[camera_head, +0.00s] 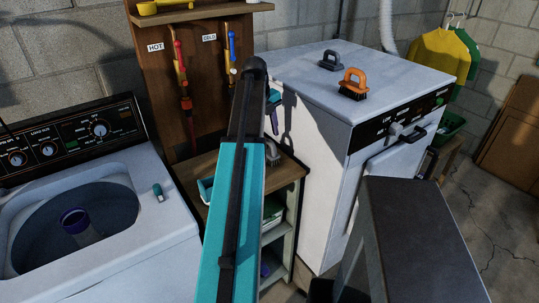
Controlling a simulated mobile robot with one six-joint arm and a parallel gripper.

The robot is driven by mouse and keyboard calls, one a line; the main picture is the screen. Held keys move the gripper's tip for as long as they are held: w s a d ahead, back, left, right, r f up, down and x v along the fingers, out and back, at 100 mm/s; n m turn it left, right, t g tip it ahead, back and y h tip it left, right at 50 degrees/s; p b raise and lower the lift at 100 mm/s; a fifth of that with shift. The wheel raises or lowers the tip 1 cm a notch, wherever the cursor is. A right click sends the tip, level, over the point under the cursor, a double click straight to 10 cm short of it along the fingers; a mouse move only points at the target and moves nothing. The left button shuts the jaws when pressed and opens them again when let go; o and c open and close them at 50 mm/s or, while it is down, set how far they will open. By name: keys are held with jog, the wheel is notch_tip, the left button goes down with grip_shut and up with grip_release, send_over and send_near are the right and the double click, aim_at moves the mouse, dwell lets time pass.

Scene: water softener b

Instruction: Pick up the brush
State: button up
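An orange-handled brush (353,84) with dark bristles sits upright on the white dryer top, near its front edge. A grey-handled brush (331,61) sits behind it and to the left on the same top. My teal and black arm rises through the middle of the view, left of both brushes and apart from them. Its far part folds down behind the near link. My gripper's fingers cannot be made out there. A grey object (272,151) on the wooden shelf is partly hidden by the arm; I cannot tell what it is.
The dryer (390,75) has clear space on its top around the brushes. An open washer (150,215) stands at left, with a small teal-grey item (158,191) on its rim. A wooden cabinet (287,172) stands between them. A green basket (450,126) is at right.

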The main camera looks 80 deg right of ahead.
aim_at(269, 140)
jog(key=shift+f, duration=0.1)
jog(key=shift+s+d+f+p, duration=0.15)
jog(key=shift+f+p, duration=0.15)
jog(key=shift+f, duration=0.5)
jog(key=shift+d+f+p, duration=0.15)
jog(key=shift+f+p, duration=0.2)
jog(key=shift+f, duration=0.5)
jog(key=shift+s+d+f+p, duration=0.15)
jog(key=shift+f+p, duration=0.15)
jog(key=shift+f, duration=0.5)
jog(key=shift+w, duration=0.1)
jog(key=shift+c, duration=0.3)
grip_shut()
